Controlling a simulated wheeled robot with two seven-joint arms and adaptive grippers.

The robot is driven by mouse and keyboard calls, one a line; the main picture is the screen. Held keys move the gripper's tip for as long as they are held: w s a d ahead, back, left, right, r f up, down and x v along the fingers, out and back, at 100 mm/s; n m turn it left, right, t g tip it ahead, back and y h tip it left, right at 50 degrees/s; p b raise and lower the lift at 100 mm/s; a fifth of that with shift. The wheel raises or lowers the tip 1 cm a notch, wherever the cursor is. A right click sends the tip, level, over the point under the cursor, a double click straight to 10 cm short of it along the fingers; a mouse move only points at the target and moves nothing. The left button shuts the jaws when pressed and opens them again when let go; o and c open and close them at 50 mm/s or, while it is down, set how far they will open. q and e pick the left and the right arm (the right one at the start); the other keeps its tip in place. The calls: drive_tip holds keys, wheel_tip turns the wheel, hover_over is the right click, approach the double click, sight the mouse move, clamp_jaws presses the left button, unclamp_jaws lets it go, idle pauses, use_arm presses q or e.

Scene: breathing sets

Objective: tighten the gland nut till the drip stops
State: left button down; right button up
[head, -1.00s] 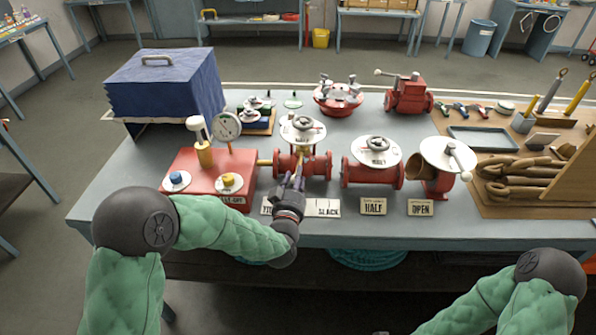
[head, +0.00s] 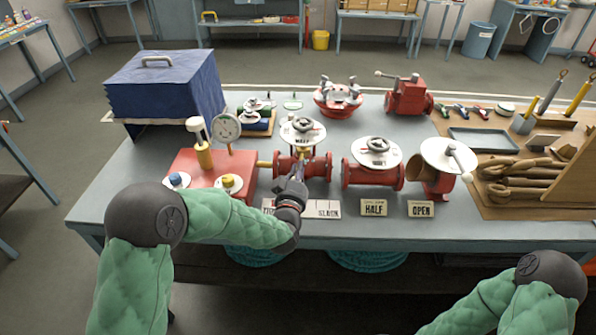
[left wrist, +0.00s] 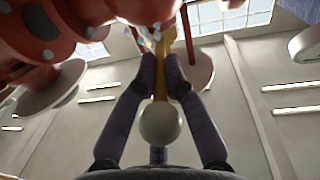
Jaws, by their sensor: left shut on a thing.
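The red valve (head: 318,165) at the middle of the bench has a white round plate and a grey handwheel (head: 302,125) on top. My left gripper (head: 299,168) is at its near side, below the plate. In the left wrist view my left gripper (left wrist: 160,68) has its two dark fingers closed on a slim brass-coloured bar (left wrist: 160,85) with a pale ball end (left wrist: 160,125). The gland nut itself is not clearly seen. Small pale specks show by the fingertips; I cannot tell if they are drips. My right gripper is out of view.
A red box (head: 215,165) with a gauge (head: 227,127) stands left of the valve. Another red valve (head: 373,175) stands close on the right. Label plates, such as HALF (head: 374,207) and OPEN (head: 421,208), line the front edge. A blue covered case (head: 165,85) is at back left.

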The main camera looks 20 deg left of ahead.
use_arm(q)
drive_tip(key=shift+s+a+m+h+b, duration=0.1)
drive_tip(key=shift+a+m+h+b, duration=0.4)
drive_tip(key=shift+h+b, duration=0.5)
drive_tip(key=shift+a+m+h+b, duration=0.4)
drive_tip(key=shift+m+h+b, duration=0.3)
drive_tip(key=shift+b, duration=0.5)
drive_tip(key=c, duration=1.3)
unclamp_jaws()
drive_tip(key=s, duration=1.2)
drive_tip(key=shift+a, duration=0.15)
